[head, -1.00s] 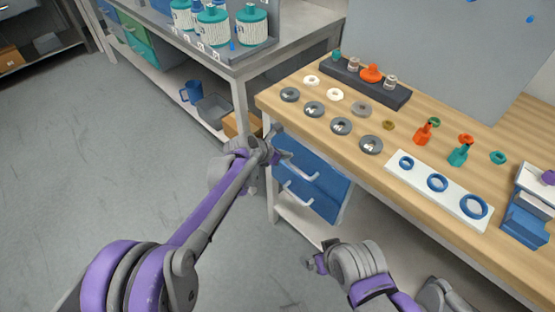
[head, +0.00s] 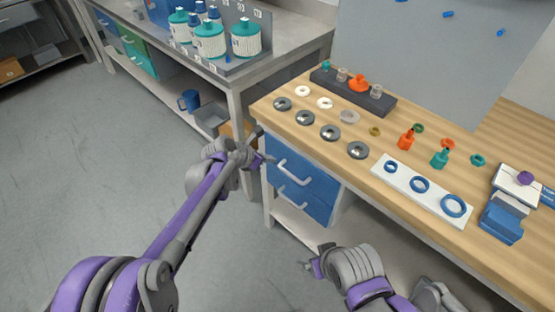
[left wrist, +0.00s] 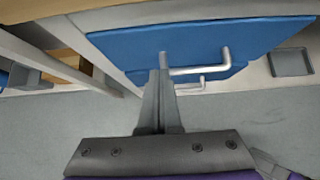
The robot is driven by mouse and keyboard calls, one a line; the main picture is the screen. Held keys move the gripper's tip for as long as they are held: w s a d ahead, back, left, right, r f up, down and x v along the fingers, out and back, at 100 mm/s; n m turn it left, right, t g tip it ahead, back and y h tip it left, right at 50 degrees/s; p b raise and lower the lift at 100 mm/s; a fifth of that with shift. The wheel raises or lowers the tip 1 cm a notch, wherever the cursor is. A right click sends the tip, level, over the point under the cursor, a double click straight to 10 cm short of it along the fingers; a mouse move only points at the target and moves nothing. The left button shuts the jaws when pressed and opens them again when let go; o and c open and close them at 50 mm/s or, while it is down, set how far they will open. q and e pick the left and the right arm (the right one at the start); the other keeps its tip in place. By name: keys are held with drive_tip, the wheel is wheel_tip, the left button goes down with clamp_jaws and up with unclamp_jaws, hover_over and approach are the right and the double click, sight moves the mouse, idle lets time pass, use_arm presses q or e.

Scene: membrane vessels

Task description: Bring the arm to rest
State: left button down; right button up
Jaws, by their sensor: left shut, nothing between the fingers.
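My left arm reaches in from the lower left in the head view. Its gripper (head: 260,145) is in front of the workbench's left corner, beside the blue drawers (head: 300,180). In the left wrist view the fingers (left wrist: 160,100) are together with nothing between them, and the blue drawer front (left wrist: 200,50) with its handles lies beyond them. The fingertips overlap the handle's left end in that picture, and I cannot tell whether they touch. My right arm shows at the bottom of the head view, its end (head: 314,265) below the bench edge; its finger state is unclear.
The wooden bench (head: 290,140) carries numbered grey discs, rings, small bottles, a dark rack (head: 352,90) and a white ring plate (head: 425,190). A grey bench (head: 240,75) with teal-lidded vessels (head: 209,40) stands behind left. Open floor (head: 90,170) lies at left.

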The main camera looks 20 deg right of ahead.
use_arm(q)
drive_tip(key=s+a+r+m+y, duration=0.25)
drive_tip(key=s+a+m, duration=0.35)
drive_tip(key=s+a, duration=0.3)
drive_tip(key=s+a+r+m+y, duration=0.1)
drive_tip(key=s+a+r+m, duration=0.45)
drive_tip(key=a, duration=0.55)
drive_tip(key=s+a+f+m+y, duration=0.25)
drive_tip(key=s+a+m, duration=0.35)
drive_tip(key=s, duration=0.4)
drive_tip(key=s+a+f+m+y, duration=0.2)
drive_tip(key=s+a+f+m, duration=0.3)
drive_tip(key=s, duration=0.5)
wheel_tip(320, 180, up, 16)
drive_tip(key=w+a+m+p, duration=0.1)
drive_tip(key=w+p, duration=0.1)
drive_tip(key=p, duration=1.2)
drive_tip(key=shift+f+t, duration=0.25)
drive_tip(key=shift+t, duration=0.15)
use_arm(e)
wheel_tip(320, 180, up, 16)
drive_tip(key=w, duration=0.1)
drive_tip(key=shift+w+t, duration=0.25)
drive_tip(key=shift+t, duration=0.05)
use_arm(q)
drive_tip(key=shift+s+m, duration=0.1)
drive_tip(key=shift+m, duration=0.15)
use_arm(e)
drive_tip(key=shift+s, duration=0.1)
